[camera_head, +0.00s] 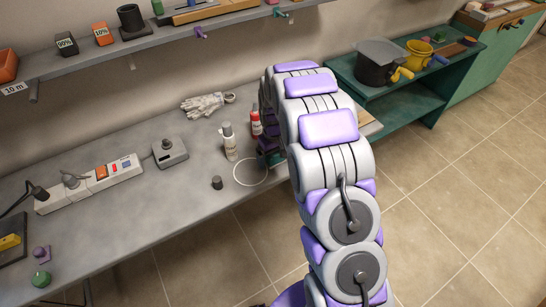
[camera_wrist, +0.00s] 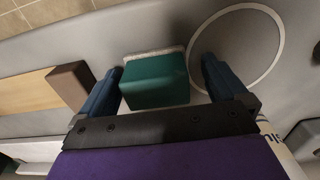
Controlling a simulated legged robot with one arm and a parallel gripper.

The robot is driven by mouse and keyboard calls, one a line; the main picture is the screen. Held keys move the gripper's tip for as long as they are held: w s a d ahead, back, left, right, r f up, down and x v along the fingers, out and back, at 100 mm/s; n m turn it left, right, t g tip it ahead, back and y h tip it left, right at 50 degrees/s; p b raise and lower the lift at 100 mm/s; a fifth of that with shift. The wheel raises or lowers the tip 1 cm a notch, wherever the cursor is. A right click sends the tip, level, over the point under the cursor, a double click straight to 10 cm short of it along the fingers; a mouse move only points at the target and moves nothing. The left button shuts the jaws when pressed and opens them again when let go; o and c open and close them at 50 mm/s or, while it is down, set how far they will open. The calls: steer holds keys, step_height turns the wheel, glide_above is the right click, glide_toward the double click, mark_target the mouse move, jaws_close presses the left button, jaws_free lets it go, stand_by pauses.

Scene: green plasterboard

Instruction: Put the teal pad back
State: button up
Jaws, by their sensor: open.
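The teal pad (camera_wrist: 155,82) is a block with a pale strip along its far edge. In the wrist view it sits between the two dark blue fingers of my gripper (camera_wrist: 159,72), which are open with a visible gap on the right side. The left finger is close to the pad; I cannot tell whether it touches. A thin white ring (camera_wrist: 277,66) marked on the grey bench lies just right of the pad; it also shows in the head view (camera_head: 237,172). In the head view my arm hides most of the gripper and the pad.
A white bottle (camera_head: 229,142) and a red-and-white bottle (camera_head: 255,122) stand close to my gripper. A small dark cylinder (camera_head: 217,183) is left of the ring. A wooden board (camera_wrist: 30,92) with a brown block (camera_wrist: 72,84) lies left of the pad. The bench front is clear.

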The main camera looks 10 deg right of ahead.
mark_target(274, 154)
step_height(274, 154, up, 11)
steer(key=shift+a+f+p, duration=0.15)
steer(key=shift+p, duration=1.1)
steer(key=shift+s+r, duration=0.15)
steer(key=shift+r, duration=0.3)
steer(key=s+r+m, duration=0.1)
steer(key=s+r, duration=0.4)
steer(key=s, duration=0.5)
steer(key=s+r+m+g, duration=0.1)
steer(key=s+r, duration=0.3)
steer(key=s, duration=0.5)
steer(key=s+r+m, duration=0.1)
steer(key=s+r, duration=0.4)
steer(key=s, duration=1.7)
steer(key=shift+s+f+m+g, duration=0.2)
steer(key=shift+s+m+g, duration=0.1)
steer(key=shift+s+g, duration=0.1)
